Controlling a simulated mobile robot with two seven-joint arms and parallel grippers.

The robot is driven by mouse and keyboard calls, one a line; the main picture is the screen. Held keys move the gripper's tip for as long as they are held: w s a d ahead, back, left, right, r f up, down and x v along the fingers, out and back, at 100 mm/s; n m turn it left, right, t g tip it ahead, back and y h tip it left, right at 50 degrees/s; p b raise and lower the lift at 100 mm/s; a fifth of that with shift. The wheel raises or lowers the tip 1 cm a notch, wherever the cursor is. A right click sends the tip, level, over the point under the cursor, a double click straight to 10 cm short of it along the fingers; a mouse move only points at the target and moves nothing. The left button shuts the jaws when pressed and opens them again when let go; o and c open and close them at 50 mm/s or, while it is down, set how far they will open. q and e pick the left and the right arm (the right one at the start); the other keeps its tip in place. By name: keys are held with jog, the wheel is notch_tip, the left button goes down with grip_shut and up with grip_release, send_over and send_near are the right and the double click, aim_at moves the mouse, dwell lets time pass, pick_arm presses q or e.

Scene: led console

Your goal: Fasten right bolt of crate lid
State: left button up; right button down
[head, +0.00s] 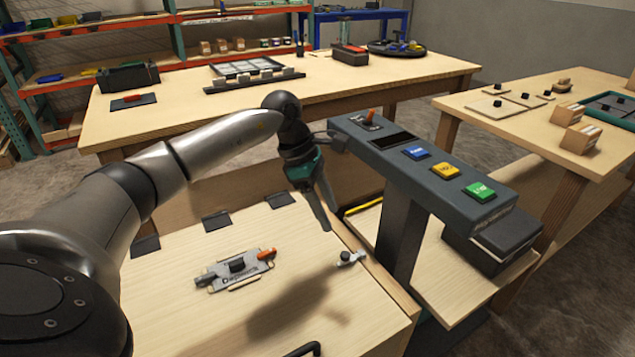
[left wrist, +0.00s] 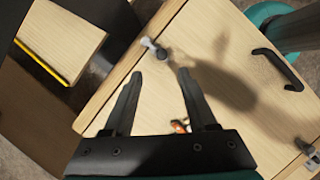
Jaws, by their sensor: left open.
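The crate lid (head: 190,320) is a pale wooden panel lying closed, with dark hinges along its far side. A small metal bolt with a dark knob (head: 346,257) sits at its right edge; it also shows in the left wrist view (left wrist: 152,46). A metal latch plate with an orange handle (head: 237,270) lies mid-lid; my gripper partly hides it in the wrist view. My left gripper (head: 326,222) points down above the lid, behind the bolt in the head view. Its fingers (left wrist: 160,74) are apart and empty, with the bolt just beyond the tips. My right gripper is not seen.
A grey console (head: 440,160) with blue, yellow and green buttons stands right of the lid. A dark bar handle (left wrist: 280,65) rises from the lid. Another metal fitting (left wrist: 308,150) sits at lower right in the wrist view. A workbench (head: 300,90) is behind.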

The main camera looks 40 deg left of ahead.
pick_arm(q)
jog(key=shift+p+v, duration=0.55)
jog(key=shift+v, duration=2.05)
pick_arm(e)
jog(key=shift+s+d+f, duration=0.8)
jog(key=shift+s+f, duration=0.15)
pick_arm(q)
jog(key=shift+d, duration=0.1)
